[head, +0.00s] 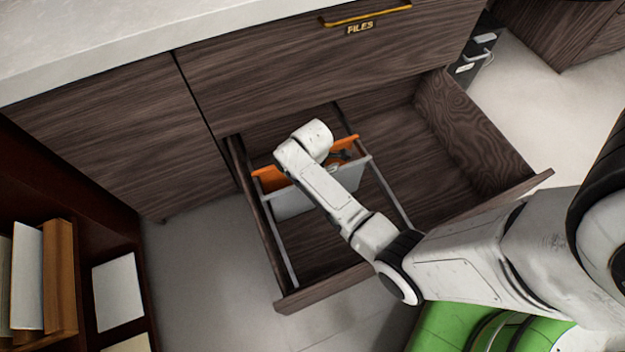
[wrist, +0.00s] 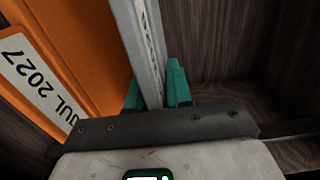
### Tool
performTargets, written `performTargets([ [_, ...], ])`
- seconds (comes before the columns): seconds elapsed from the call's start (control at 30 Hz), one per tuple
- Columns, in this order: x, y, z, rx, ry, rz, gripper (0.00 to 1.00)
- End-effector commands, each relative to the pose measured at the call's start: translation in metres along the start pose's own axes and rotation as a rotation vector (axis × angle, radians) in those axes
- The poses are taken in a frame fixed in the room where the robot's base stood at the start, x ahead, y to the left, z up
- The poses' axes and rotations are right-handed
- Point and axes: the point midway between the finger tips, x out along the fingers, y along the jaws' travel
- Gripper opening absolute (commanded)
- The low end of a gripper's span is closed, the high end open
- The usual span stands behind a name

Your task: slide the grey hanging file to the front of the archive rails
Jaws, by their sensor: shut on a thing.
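The grey hanging file (head: 293,203) hangs across the two archive rails (head: 283,252) in the open drawer, in front of an orange file (head: 268,181). In the wrist view, my gripper (wrist: 155,80) has one teal finger on each side of the grey file's upper edge (wrist: 132,30) and is shut on it. The orange file (wrist: 85,45) is to the left there, with a white label reading "JUL 2027". In the head view, my forearm covers part of the grey file, and my fingertips cannot be made out.
The drawer (head: 335,285) is open, and its floor in front of the files is bare. Its right side wall (head: 470,135) stands clear of the files. A closed drawer marked "FILES" (head: 330,60) is above. A bookcase (head: 100,245) stands at the left.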

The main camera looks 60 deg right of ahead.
Motion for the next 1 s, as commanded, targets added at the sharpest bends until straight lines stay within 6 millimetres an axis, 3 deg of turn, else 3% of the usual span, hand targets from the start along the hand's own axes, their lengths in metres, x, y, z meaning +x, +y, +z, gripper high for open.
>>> performTargets([
  [1.0,-0.001,-0.04,0.0,-0.001,-0.001,-0.004,0.0],
])
